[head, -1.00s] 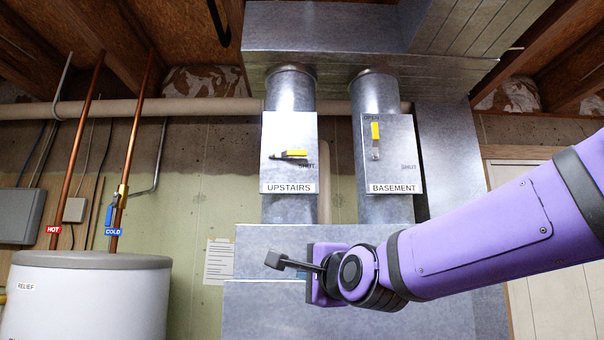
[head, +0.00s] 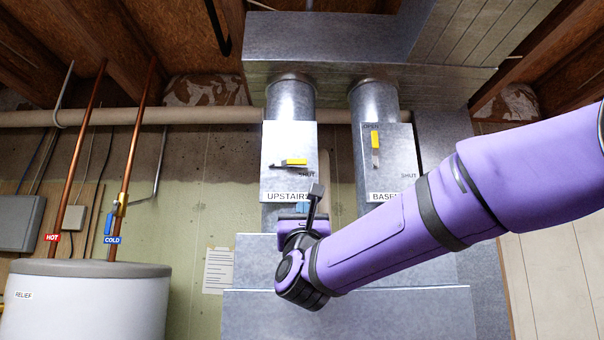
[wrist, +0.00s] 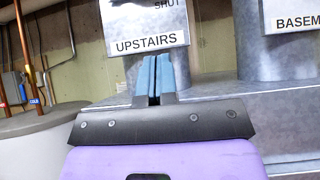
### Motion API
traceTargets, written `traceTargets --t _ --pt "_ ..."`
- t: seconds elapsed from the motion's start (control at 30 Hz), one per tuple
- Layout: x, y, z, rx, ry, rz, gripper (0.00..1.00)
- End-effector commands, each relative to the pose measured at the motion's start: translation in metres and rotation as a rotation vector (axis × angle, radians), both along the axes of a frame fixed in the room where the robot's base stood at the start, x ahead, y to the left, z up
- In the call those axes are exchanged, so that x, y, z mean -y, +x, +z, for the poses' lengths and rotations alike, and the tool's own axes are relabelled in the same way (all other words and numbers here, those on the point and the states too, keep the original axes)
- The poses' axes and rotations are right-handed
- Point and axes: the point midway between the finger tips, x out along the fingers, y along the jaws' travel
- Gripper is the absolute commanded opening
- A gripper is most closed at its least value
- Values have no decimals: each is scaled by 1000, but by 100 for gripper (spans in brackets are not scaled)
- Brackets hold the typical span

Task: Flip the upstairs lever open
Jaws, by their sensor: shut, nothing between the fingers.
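The upstairs lever (head: 291,162) has a yellow handle and lies horizontal, pointing right toward the word SHUT on its plate (head: 277,139). The plate carries the label UPSTAIRS, partly covered by my arm in the head view; the label (wrist: 146,43) reads fully in the wrist view. The lever is out of the wrist view.
The basement lever (head: 375,149) stands upright at OPEN on the right duct. Behind my gripper is a metal duct box (head: 255,300). A white water heater (head: 85,305) with copper pipes stands at left. A paper (head: 218,270) hangs on the wall.

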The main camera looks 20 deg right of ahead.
Motion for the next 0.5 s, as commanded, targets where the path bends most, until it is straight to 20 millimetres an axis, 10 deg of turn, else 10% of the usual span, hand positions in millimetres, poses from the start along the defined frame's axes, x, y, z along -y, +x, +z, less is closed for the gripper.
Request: traceTargets --t 0.5 --pt "4 9 9 1 1 0 0"
